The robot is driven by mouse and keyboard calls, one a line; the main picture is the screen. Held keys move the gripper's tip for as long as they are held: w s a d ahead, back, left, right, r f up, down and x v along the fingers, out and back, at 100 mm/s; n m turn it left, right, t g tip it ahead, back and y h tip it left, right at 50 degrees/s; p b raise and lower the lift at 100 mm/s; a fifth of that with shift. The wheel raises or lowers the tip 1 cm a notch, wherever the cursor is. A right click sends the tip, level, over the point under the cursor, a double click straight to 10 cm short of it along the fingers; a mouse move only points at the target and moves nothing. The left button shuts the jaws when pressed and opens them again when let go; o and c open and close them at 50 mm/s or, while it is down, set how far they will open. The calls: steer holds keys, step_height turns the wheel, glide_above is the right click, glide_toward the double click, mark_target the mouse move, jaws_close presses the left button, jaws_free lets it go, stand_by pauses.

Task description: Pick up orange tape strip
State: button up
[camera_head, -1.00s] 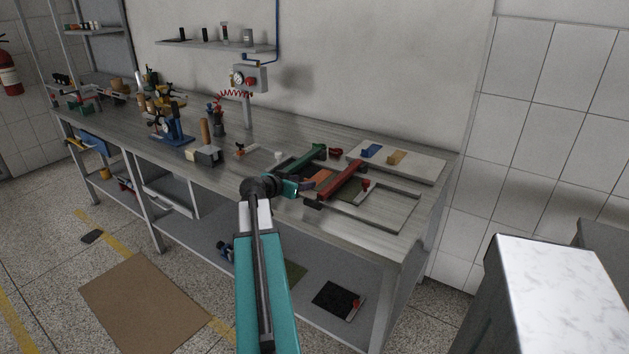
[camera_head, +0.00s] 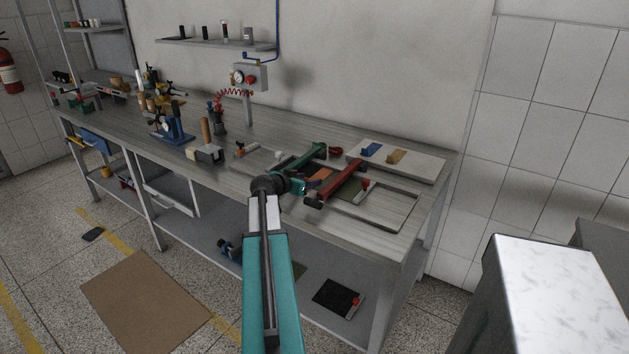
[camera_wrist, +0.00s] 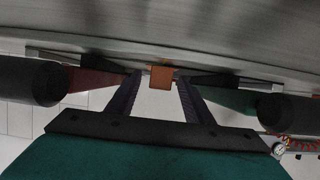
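An orange piece (camera_head: 319,178), which looks like the orange tape strip, shows between a green bar (camera_head: 306,158) and a red bar (camera_head: 343,178) on the bench. In the wrist view the orange piece (camera_wrist: 161,78) is small and square, seen in the gap between the fingers, beyond their tips. My gripper (camera_head: 309,187) is at the near side of the bars, low over the bench. In the wrist view its two dark fingers (camera_wrist: 160,83) stand apart with nothing between them. In the head view the gripper partly covers the area around the strip.
A pale board (camera_head: 425,167) with a blue block (camera_head: 371,149) and a tan block (camera_head: 396,157) lies behind the red bar. A flat frame (camera_head: 412,212) lies at right. A grey-white block (camera_head: 205,154) and tools stand further left. The bench front between is mostly clear.

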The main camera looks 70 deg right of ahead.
steer(key=c, duration=1.1)
steer(key=shift+r+b, duration=0.65)
steer(key=shift+r, duration=4.35)
